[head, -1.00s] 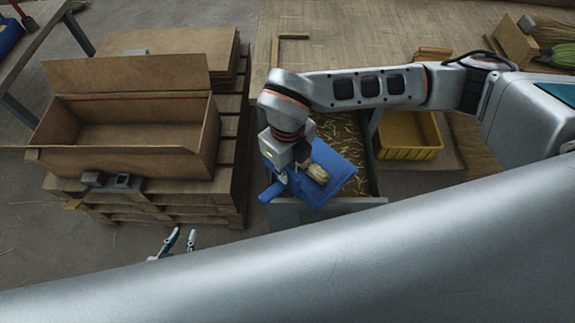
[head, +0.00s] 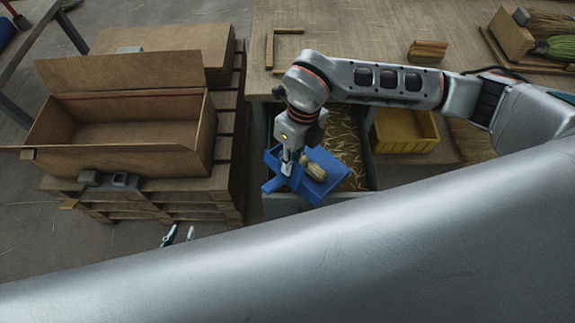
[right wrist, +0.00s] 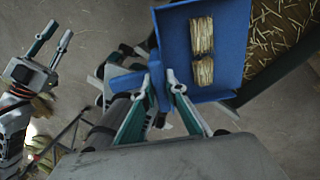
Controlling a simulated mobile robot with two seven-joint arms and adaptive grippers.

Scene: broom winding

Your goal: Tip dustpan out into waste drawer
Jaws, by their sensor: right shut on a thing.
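The blue dustpan (head: 331,181) is over the front left part of the waste drawer, with pale straw clumps (head: 314,171) lying in it. In the right wrist view the dustpan (right wrist: 236,25) shows two straw clumps (right wrist: 202,70) on its bed. My right gripper (head: 287,165) is shut on the dustpan's handle end; its fingers (right wrist: 160,80) partly hide the grip. The open waste drawer (head: 282,208) has loose straw (head: 345,130) inside. My left gripper (head: 180,234) is open and empty, low and left of the drawer; it also shows in the right wrist view (right wrist: 55,37).
An open cardboard box (head: 120,160) stands on a wooden pallet (head: 150,207) at left. A yellow bin (head: 405,145) is right of the drawer. A workbench (head: 370,30) is behind. My own silvery body hides the lower foreground.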

